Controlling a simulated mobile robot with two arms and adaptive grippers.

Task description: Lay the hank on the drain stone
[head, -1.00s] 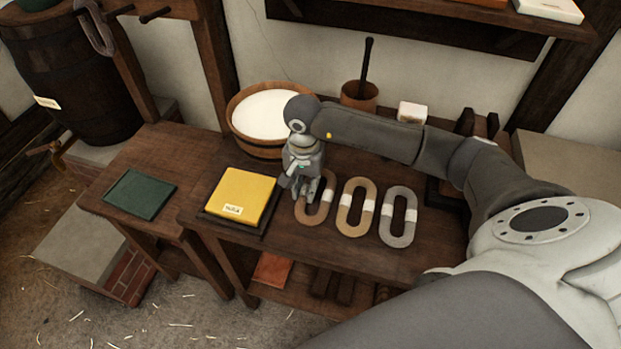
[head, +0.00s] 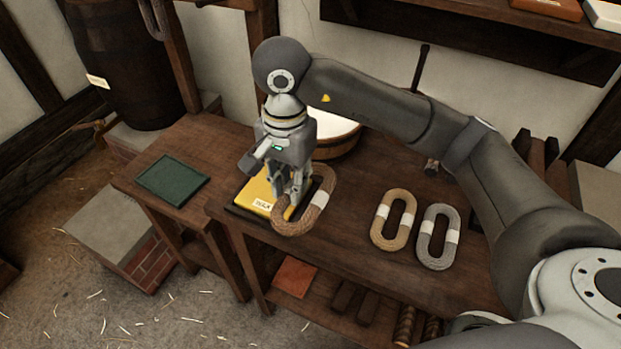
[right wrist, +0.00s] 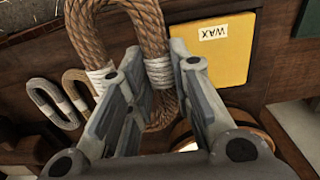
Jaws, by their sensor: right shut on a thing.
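My right gripper (head: 296,198) is shut on a brown rope hank (head: 327,183) and holds it above the table, overlapping the yellow wax block in the head view. In the right wrist view the hank (right wrist: 152,35) is a long loop with white bands on its sides. One banded side lies between my fingers. A low grey stone slab on a brick base (head: 115,218), apparently the drain stone, stands at the left, its top bare. My left gripper is not in view.
A tan hank (head: 379,222) and a grey hank (head: 427,243) lie on the dark table (head: 350,265). The wax block (head: 256,193) sits on it at left. A side table with a green mat (head: 172,181) stands between it and the slab. A tub (head: 345,137) is behind.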

